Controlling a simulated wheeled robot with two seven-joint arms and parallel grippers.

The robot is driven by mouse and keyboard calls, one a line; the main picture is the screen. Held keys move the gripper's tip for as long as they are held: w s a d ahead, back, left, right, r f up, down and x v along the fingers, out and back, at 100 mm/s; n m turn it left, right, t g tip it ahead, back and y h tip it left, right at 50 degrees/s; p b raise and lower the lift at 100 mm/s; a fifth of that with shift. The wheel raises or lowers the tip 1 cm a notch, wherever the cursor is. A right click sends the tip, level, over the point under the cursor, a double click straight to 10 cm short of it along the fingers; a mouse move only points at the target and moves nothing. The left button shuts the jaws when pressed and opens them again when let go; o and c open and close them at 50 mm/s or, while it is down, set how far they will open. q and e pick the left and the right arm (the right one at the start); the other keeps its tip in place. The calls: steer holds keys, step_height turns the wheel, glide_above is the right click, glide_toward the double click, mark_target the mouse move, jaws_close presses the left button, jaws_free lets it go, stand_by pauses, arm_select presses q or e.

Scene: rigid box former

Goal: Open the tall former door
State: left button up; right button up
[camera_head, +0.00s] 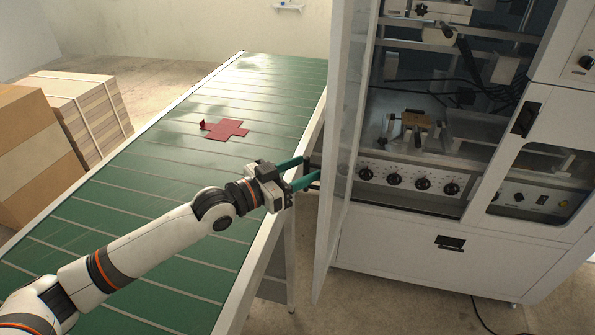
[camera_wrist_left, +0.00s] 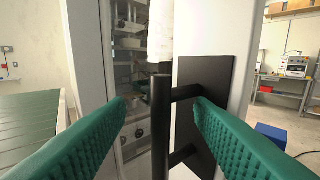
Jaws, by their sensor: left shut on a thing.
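The tall former door (camera_head: 346,90) is a narrow white-framed panel with a clear pane. It stands swung out from the machine, seen nearly edge-on in the head view. Its black bar handle (camera_wrist_left: 160,125) sits on a dark plate (camera_wrist_left: 205,105) in the left wrist view. My left gripper (camera_head: 310,171), with green ribbed fingers, is at the handle on the door's outer side and is shut on it. The fingers stand on either side of the bar in the left wrist view. My right gripper is not in view.
A green conveyor (camera_head: 130,212) runs along the left, with a red cross-shaped blank (camera_head: 225,130) on it. The white former machine (camera_head: 400,247), with knobs inside, stands at right. Stacked cartons (camera_head: 35,145) are at far left. Bare floor lies below the door.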

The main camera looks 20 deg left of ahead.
arm_select(q)
steer(key=shift+w+a+r, duration=0.3)
steer(key=shift+a+r, duration=0.15)
steer(key=shift+r, duration=0.2)
steer(key=d+f+b+v, duration=0.1)
steer(key=b+v, duration=0.2)
steer(key=v, duration=0.9)
steer(key=shift+s+b, duration=0.3)
steer(key=shift+s, duration=0.1)
steer(key=shift+f, duration=0.1)
